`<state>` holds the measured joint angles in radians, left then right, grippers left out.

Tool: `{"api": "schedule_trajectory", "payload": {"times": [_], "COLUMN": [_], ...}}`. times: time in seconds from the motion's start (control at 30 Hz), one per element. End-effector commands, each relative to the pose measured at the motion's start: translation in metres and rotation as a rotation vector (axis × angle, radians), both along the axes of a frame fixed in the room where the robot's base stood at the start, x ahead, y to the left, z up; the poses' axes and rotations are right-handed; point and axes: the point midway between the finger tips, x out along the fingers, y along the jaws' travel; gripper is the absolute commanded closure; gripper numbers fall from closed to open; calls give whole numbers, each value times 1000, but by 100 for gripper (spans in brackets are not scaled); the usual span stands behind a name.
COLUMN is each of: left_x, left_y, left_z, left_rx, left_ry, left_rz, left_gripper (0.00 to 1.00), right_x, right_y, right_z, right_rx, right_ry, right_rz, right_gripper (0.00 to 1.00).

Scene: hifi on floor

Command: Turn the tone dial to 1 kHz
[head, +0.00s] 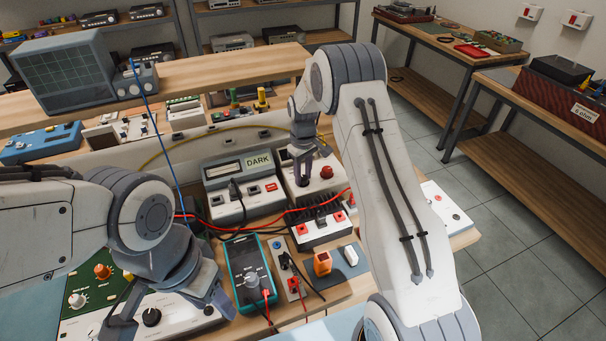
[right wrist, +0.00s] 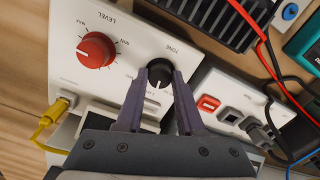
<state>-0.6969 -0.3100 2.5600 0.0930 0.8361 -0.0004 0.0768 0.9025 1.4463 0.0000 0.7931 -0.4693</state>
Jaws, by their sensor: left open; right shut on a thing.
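The tone dial (right wrist: 159,74) is a black knob under the word TONE on a white panel in the right wrist view. My right gripper (right wrist: 163,80) is shut on it, one purple finger on each side. A white pointer line on the dial points toward the bottom of that picture; the scale marks there are partly hidden by the fingers. In the head view my right gripper (head: 303,172) reaches down on the white generator box (head: 318,190) and hides the dial. My left gripper (head: 170,315) is open at lower left, above a white panel with a black knob (head: 151,317).
A red LEVEL knob (right wrist: 96,50) sits beside the tone dial, with a yellow plug (right wrist: 54,112) near it. A unit displaying DARK (head: 258,161) stands to the left. A teal multimeter (head: 250,275), red and black leads and a finned black block (head: 320,222) crowd the bench front.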

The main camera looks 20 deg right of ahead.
Motion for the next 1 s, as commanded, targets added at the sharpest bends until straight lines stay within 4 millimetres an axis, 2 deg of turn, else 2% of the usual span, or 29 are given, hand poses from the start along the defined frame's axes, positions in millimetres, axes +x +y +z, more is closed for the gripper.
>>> {"api": "schedule_trajectory", "payload": {"times": [0.3, 0.87, 0.9, 0.93, 1.0], "left_x": [0, 0, 0, 0, 0], "left_y": [0, 0, 0, 0, 0], "left_z": [1, 1, 1, 1, 1], "left_rx": [0, 0, 0, 0, 0], "left_ry": [0, 0, 0, 0, 0], "left_rz": [0, 0, 0, 0, 0], "left_gripper": [50, 50, 50, 50, 50], "right_x": [0, 0, 0, 0, 0], "right_y": [0, 0, 0, 0, 0], "right_z": [1, 1, 1, 1, 1], "right_rx": [0, 0, 0, 0, 0], "right_ry": [0, 0, 0, 0, -1], "right_rz": [-133, -162, -162, -162, -162], "right_gripper": [100, 100, 48, 37, 33]}}
